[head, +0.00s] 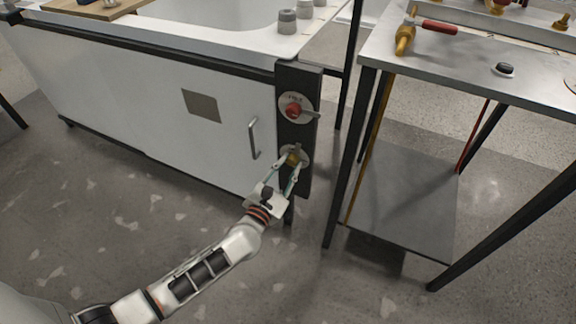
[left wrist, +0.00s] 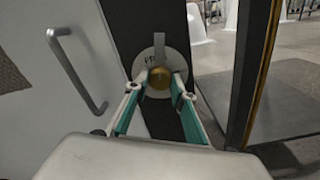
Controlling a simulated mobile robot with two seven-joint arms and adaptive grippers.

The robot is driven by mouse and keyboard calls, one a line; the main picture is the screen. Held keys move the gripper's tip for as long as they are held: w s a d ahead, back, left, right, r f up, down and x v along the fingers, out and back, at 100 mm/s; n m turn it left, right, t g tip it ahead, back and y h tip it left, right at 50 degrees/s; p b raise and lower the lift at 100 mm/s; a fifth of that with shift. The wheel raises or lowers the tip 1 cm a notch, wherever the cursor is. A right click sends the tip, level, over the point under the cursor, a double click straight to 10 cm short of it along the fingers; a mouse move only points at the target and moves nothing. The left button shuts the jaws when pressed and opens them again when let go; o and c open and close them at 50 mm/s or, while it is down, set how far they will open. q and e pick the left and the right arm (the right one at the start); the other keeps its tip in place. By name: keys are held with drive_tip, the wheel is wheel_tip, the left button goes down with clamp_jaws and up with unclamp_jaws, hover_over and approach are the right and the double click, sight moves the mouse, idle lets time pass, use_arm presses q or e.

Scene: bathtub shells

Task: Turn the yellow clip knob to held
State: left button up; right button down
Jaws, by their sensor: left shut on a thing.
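The yellow clip knob (head: 293,159) sits on a pale round dial on the dark post at the bathtub's corner. In the left wrist view the yellow knob (left wrist: 160,78) is ahead between the fingers, with a grey lever pointing up from it. Lettering shows at the dial's left, partly hidden by a finger. My left gripper (head: 285,174) is shut on the yellow knob from below and in front; it also shows in the left wrist view (left wrist: 160,88). My right gripper is not in view.
A red knob (head: 293,110) on its own dial is above the yellow one. A door handle (head: 254,139) is left of the post. A metal table (head: 460,65) with tools stands close on the right, its dark leg near the post. The floor in front is clear.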

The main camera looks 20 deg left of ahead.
use_arm(q)
drive_tip(key=m, duration=0.2)
drive_tip(key=m+p, duration=0.1)
drive_tip(key=m, duration=0.2)
drive_tip(key=shift+r+m, duration=0.2)
drive_tip(key=shift+m, duration=0.1)
drive_tip(key=shift+m+p, duration=0.45)
drive_tip(key=shift+m, duration=0.45)
drive_tip(key=m, duration=0.2)
drive_tip(key=shift+m+p, duration=0.35)
drive_tip(key=shift+m, duration=0.05)
drive_tip(key=m+p, duration=0.1)
drive_tip(key=m, duration=0.3)
drive_tip(key=shift+f+m, duration=0.15)
drive_tip(key=shift+m, duration=0.25)
drive_tip(key=shift+f+m, duration=0.1)
drive_tip(key=shift+m, duration=0.4)
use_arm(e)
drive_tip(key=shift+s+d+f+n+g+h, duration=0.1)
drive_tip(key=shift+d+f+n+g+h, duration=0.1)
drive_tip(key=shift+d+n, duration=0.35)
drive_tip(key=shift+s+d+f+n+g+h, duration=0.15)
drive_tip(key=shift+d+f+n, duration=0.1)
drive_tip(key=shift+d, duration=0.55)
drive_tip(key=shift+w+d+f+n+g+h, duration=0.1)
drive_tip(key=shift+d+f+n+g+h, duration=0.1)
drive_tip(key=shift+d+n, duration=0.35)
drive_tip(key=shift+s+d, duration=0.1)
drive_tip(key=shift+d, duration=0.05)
